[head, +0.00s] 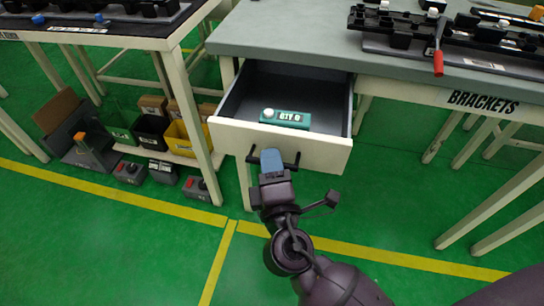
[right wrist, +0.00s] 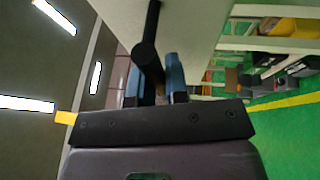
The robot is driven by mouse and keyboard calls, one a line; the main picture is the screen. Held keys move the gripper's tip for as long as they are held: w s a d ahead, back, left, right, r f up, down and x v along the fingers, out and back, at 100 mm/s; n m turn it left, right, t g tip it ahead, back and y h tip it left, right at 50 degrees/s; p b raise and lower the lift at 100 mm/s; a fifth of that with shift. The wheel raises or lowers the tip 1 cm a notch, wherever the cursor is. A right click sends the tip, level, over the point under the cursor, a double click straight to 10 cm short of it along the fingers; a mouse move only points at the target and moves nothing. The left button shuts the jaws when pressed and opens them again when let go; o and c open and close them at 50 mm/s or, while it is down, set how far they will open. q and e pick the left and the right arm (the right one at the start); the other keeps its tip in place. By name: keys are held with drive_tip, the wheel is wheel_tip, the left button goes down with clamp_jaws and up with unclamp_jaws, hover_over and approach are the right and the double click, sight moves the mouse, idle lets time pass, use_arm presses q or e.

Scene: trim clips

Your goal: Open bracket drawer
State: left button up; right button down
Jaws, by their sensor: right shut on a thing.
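The bracket drawer (head: 284,142) under the grey bench is pulled out, with its inside in view. A green box (head: 285,119) with a white round top piece and the marking "QTY 0" sits inside it near the front. The black bar handle (head: 290,163) is on the cream front panel. My right gripper (head: 271,161) is shut on the handle, left of its middle. In the right wrist view, the blue fingers (right wrist: 155,78) are on either side of the black handle bar (right wrist: 149,50). My left gripper is not in view.
The grey bench top (head: 290,30) above the drawer carries black fixtures and a red-handled tool (head: 438,62) at right. A "BRACKETS" label (head: 482,102) is on the bench edge. Bins and grey boxes stand under the left table (head: 100,42). The green floor in front is clear.

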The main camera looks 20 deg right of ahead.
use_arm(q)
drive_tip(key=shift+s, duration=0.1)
use_arm(e)
drive_tip(key=c, duration=1.1)
unclamp_jaws()
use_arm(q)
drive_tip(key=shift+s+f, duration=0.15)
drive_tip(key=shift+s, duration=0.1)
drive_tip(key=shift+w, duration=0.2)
use_arm(e)
drive_tip(key=v, duration=1)
drive_tip(key=shift+s+a+f, duration=0.1)
drive_tip(key=shift+s, duration=0.25)
